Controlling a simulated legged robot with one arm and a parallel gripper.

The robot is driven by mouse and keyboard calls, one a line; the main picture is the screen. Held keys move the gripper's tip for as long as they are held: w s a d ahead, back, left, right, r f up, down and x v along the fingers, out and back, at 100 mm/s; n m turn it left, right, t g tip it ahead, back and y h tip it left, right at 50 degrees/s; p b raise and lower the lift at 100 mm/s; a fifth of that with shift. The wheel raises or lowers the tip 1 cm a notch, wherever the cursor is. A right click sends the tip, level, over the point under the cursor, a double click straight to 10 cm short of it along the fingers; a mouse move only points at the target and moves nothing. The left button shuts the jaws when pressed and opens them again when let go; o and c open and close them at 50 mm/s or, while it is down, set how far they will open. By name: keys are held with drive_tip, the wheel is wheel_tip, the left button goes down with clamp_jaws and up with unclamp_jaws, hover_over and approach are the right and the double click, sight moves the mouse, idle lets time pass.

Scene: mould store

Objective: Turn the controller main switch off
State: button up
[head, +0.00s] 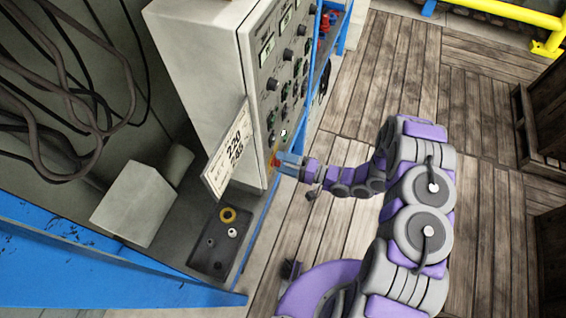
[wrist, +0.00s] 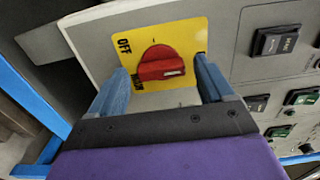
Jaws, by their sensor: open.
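The controller (head: 195,55) is a grey cabinet with a sloped front panel of displays, knobs and switches. Its main switch (wrist: 161,66) is a red rotary handle on a yellow plate (wrist: 190,38) in the wrist view. The plate reads OFF at upper left; a second label at lower left is partly hidden by a finger. The handle's bar lies roughly level in that view. My gripper (wrist: 155,85) is open, its two blue fingers on either side of the handle; I cannot tell whether they touch it. In the head view my gripper (head: 290,163) is at the panel's lower corner.
Black and green switches (wrist: 278,40) sit right of the plate. A paper tag (head: 228,153) hangs at the cabinet's lower edge. A dark tray (head: 208,262) with small rings lies below. A blue frame (head: 100,262) borders the bench.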

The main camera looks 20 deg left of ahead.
drive_tip(key=shift+a, duration=0.35)
drive_tip(key=c, duration=1)
